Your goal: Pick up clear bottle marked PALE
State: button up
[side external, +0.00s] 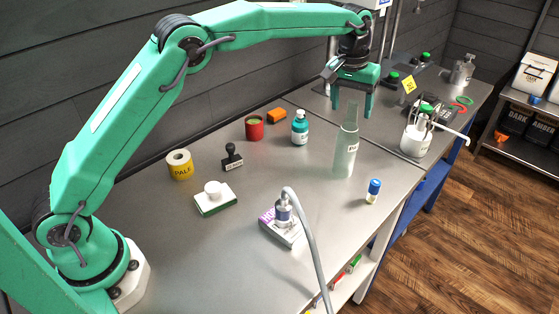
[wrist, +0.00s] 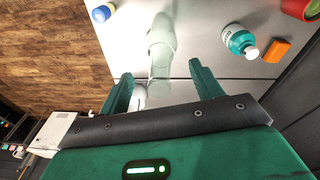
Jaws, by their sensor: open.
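A clear, greenish bottle (side external: 345,155) stands upright on the grey workbench (side external: 270,180). I cannot read any marking on it. My gripper (side external: 352,112) is above it, pointing down, with its two fingers apart and nothing held. In the wrist view the bottle (wrist: 161,45) shows ahead, between and partly beyond the open fingertips (wrist: 160,72). The bottle's narrow top reaches up to about fingertip height in the side view. I cannot tell whether either finger touches it.
A teal bottle (side external: 299,128) and red cup (side external: 254,128) stand to its left. A blue-capped vial (side external: 373,190) is in front to the right.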

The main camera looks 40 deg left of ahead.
aim_at(350, 118)
jog(key=shift+w+f, duration=0.2)
jog(key=shift+f, duration=1)
jog(key=shift+w+f, duration=0.15)
jog(key=shift+f, duration=1)
jog(key=shift+c, duration=0.3)
grip_shut()
